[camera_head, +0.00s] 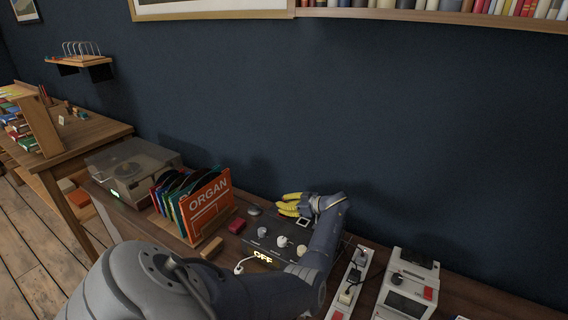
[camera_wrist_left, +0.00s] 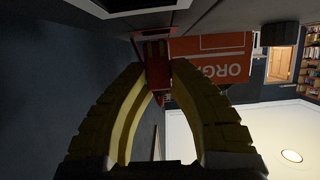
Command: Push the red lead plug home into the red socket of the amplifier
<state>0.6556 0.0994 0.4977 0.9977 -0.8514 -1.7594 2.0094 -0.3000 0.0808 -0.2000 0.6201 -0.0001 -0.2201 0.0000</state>
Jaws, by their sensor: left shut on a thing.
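The amplifier (camera_head: 270,244) is a dark box with pale knobs and a lit "OFF" display, in the middle of the head view. My left gripper (camera_head: 284,203) reaches over it from the right, its yellow fingers at the amplifier's rear edge. In the left wrist view the fingers (camera_wrist_left: 158,74) are shut on the red lead plug (camera_wrist_left: 158,70), which points at a grey surface along the top. The red socket cannot be made out clearly, and I cannot tell how far in the plug is. In the head view the plug is hidden. My right gripper is not visible.
Left of the amplifier are a small red box (camera_head: 237,226), a rack of records with an orange "ORGAN" sleeve (camera_head: 207,203) and a turntable (camera_head: 130,166). At right are a power strip (camera_head: 357,266) and a white device (camera_head: 411,278). The dark wall stands close behind.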

